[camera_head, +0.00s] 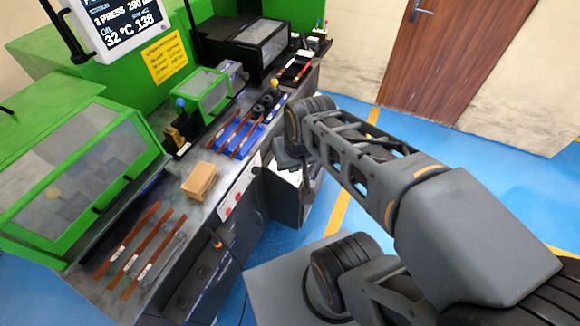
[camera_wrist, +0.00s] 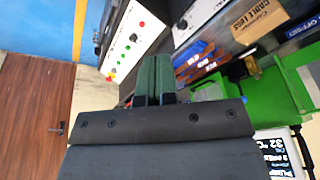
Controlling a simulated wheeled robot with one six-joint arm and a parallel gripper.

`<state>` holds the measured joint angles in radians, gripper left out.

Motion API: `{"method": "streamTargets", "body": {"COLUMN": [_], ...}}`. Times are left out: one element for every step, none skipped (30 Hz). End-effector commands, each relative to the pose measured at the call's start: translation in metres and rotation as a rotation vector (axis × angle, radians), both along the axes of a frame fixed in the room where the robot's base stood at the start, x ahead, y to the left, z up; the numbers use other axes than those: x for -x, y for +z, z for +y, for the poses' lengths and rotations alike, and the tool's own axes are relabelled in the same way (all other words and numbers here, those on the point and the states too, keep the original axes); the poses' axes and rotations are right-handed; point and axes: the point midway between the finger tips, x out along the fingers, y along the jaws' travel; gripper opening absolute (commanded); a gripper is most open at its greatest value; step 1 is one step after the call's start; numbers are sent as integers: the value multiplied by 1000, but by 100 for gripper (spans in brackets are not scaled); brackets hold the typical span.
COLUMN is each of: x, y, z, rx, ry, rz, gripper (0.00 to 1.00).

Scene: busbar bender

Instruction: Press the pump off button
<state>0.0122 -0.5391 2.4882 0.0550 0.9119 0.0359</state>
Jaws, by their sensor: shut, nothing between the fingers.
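A white control panel (camera_wrist: 127,40) with red, green and other small buttons is in the upper middle of the wrist view. A red button (camera_wrist: 141,24) is near its upper end and another red button (camera_wrist: 110,76) near its lower end. Labels are too small to read, so I cannot tell which is pump off.
A cardboard box (camera_head: 199,181) and copper bars (camera_head: 140,250) lie on the bench top. A blue tray (camera_head: 245,135) holds more bars. Green machine guards (camera_head: 85,165) stand behind. The blue floor (camera_head: 480,170) is open toward the brown door (camera_head: 445,45).

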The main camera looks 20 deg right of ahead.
Motion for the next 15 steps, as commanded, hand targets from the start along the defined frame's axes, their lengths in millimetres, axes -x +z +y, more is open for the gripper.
{"method": "streamTargets", "body": {"x": [-4, -8, -14, -19, -25, -35, -43, -51, -64, -74, -84, -97, -107, -117, -130], "y": [-11, -17, -26, -33, -41, -53, -62, -71, -83, -92, -101, -113, -122, -131, -144], "z": [-2, -2, -1, 0, 1, 1, 1, 1, -1, -4, -7, -12, -18, -23, -33], "rx": [-48, -88, -151, -206, -265, -351, -418, -486, -579, -647, -715, -805, -872, -937, -1021], "ry": [-71, -127, -217, -295, -383, -512, -614, -720, -862, -967, -1072, -1207, -1307, -1402, -1523], "rz": [38, 66, 110, 150, 191, 254, 303, 354, 423, 476, 528, 597, 649, 701, 769], "gripper": [0, 0, 0, 0, 0, 0, 0, 0, 0, 0, 0, 0, 0, 0, 0]}}
